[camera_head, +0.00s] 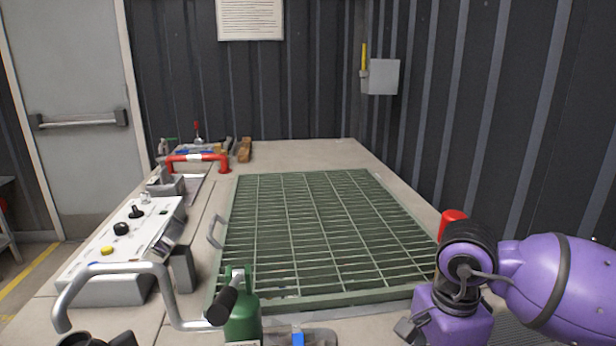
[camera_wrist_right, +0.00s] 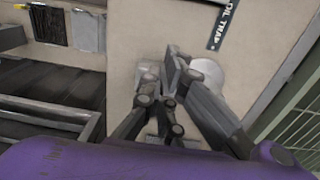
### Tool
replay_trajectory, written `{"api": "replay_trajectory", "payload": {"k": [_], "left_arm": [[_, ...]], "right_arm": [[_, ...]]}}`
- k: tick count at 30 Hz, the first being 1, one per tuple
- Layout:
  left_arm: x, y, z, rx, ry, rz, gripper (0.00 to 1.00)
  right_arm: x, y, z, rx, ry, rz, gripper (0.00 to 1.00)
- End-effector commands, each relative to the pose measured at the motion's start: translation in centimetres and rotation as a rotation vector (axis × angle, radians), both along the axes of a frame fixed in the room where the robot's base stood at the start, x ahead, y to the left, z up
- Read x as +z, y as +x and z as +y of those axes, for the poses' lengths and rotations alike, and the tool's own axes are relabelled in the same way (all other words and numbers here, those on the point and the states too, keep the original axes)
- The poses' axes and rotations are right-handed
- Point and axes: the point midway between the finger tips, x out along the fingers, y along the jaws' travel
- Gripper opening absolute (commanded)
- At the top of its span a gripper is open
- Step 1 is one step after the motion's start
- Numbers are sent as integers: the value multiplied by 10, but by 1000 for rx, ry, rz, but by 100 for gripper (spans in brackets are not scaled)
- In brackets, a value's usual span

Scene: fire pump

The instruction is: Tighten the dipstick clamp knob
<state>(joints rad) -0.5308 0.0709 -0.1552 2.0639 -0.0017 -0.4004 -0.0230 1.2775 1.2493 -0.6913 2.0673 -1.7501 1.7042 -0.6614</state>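I cannot pick out the dipstick clamp knob for sure in either view. In the head view, a black knob (camera_head: 136,211) and a second black knob (camera_head: 121,229) stand on a white-topped panel (camera_head: 152,228) at the left. My right gripper (camera_wrist_right: 162,78) shows in the wrist view over a beige surface, beside a white rounded thing (camera_wrist_right: 208,74) partly behind one finger. Its fingertips are close together; whether they hold anything is unclear. In the head view my purple right wrist is at the lower right, with the fingers mostly hidden. I cannot make out my left gripper.
A green grating (camera_head: 325,235) fills the middle of the bench. A bent grey crank handle (camera_head: 110,268), a green bottle-like part (camera_head: 242,318) and a red handle (camera_head: 198,158) stand around it. A dark label (camera_wrist_right: 224,22) lies near the gripper. A grey wall box (camera_head: 381,77) hangs behind.

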Motion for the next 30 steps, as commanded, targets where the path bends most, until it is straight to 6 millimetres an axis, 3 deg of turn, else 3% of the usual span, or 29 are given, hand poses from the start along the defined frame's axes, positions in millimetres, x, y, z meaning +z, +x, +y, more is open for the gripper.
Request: {"api": "replay_trajectory", "payload": {"k": [5, 19, 30], "left_arm": [[1, 0, 0, 0, 0, -1, 80], [35, 19, 0, -1, -1, -42, 80], [37, 21, 0, -1, -1, -46, 80]], "right_arm": [[5, 1, 3, 1, 4, -4, 0], [59, 1, 5, 3, 7, -7, 0], [61, 0, 5, 3, 7, -1, 0]]}}
